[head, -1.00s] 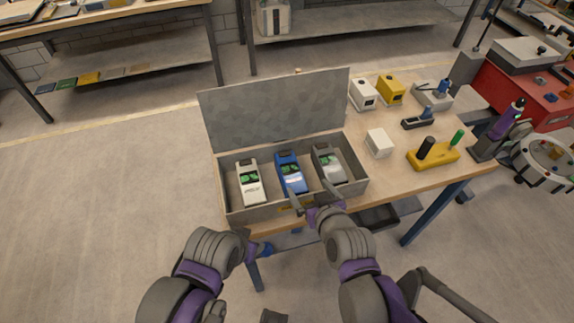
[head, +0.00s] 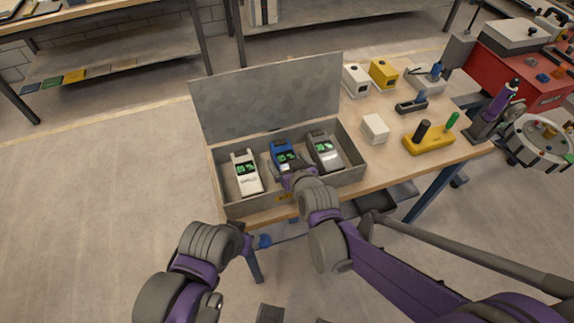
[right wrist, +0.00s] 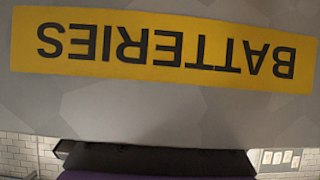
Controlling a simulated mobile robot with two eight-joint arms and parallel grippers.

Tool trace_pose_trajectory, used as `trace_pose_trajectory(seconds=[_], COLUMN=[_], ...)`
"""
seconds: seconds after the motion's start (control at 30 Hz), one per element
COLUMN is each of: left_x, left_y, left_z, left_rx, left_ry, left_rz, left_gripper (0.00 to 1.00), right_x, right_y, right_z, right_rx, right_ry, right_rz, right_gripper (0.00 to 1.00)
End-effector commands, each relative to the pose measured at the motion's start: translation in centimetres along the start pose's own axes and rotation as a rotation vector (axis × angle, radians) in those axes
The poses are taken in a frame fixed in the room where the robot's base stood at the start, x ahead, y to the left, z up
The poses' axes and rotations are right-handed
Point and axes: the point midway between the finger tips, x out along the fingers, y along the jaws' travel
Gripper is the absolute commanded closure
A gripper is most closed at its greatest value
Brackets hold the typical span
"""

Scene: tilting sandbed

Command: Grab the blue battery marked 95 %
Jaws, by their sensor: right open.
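An open grey box (head: 235,208) on the workbench holds three batteries with green displays. The blue battery (head: 282,148) is in the middle, between a white one (head: 245,172) on the left and a grey one (head: 324,150) on the right. The display figures are too small to read. My right gripper (head: 287,178) is open at the near end of the blue battery and hides its lower part. I cannot tell whether it touches the battery. My left gripper (head: 246,238) hangs in front of the bench's near edge; its fingers are not clear.
The box lid (head: 268,95) stands up behind the batteries. The right wrist view shows the box's yellow BATTERIES label (right wrist: 165,48) upside down and close. To the right on the bench are a white block (head: 375,127), a yellow holder (head: 428,138) and several small devices.

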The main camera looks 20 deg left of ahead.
Motion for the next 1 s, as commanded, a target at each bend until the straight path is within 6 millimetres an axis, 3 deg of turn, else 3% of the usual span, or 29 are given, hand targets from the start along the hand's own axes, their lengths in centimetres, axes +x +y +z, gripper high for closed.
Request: trace_pose_trajectory(seconds=[0.27, 0.37, 0.83, 1.0], left_x=[0.02, 0.02, 0.02, 0.02], left_y=[0.0, 0.0, 0.0, 0.0], left_z=[0.02, 0.02, 0.02, 0.01], left_rx=[0.0, 0.0, 0.0, 0.0], left_ry=[0.0, 0.0, 0.0, 0.0], left_rz=[0.0, 0.0, 0.0, 0.0], left_gripper=[0.5, 0.5, 0.5, 0.5], right_x=[0.4, 0.39, 0.38, 0.34], right_y=[-0.01, 0.0, 0.0, 0.01], right_z=[0.02, 0.02, 0.01, -0.12], right_rx=[0.0, 0.0, 0.0, 0.0], right_ry=[0.0, 0.0, 0.0, 0.003], right_rz=[0.0, 0.0, 0.0, 0.0], right_gripper=[0.0, 0.14, 0.99, 1.0])
